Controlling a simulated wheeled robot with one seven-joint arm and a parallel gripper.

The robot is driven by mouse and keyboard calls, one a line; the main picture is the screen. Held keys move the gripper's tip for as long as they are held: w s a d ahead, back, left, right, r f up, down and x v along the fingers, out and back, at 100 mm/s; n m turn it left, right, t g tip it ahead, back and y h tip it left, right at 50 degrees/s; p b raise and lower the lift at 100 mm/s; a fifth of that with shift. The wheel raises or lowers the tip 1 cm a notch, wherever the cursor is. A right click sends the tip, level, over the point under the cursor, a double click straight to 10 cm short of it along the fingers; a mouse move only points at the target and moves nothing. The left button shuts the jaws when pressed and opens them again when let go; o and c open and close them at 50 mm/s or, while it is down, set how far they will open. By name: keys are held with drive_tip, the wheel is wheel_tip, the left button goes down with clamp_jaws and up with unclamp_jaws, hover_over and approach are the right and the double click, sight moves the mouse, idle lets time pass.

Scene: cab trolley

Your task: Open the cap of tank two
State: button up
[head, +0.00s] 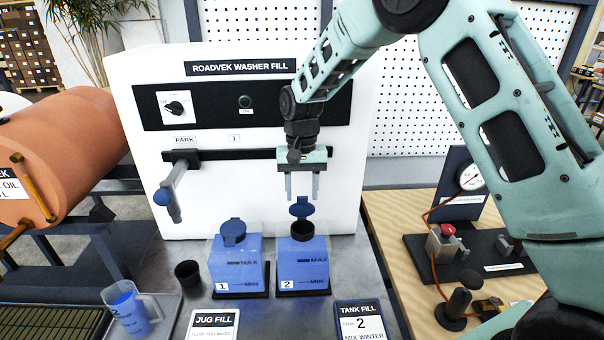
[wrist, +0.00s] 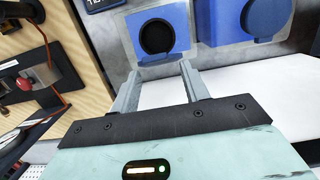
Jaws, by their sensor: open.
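Tank two (head: 303,268) is a blue box marked 2, with MAX and MIN lines, on the grey bench. Its dark round filler neck (head: 302,231) is uncovered, and the blue cap (head: 302,208) stands raised behind it. In the wrist view the open neck (wrist: 157,37) shows as a dark hole. Tank one (head: 238,270), to the left, has its blue cap (head: 233,231) down over its neck. My gripper (head: 302,196) is open and empty, pointing down just above and behind tank two's raised cap. I cannot tell whether a finger touches the cap.
A white washer fill panel (head: 350,90) rises close behind my gripper, with a nozzle lever (head: 170,195) on its left. A small black cup (head: 188,273) and a jug (head: 131,308) stand left. Signs (head: 361,322) stand in front. A gauge fixture (head: 470,178) is right.

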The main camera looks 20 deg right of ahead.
wheel_tip(320, 180, up, 17)
drive_tip(key=w+b, duration=0.2)
drive_tip(key=b, duration=0.2)
drive_tip(key=shift+d, duration=0.4)
drive_tip(key=shift+w, duration=0.1)
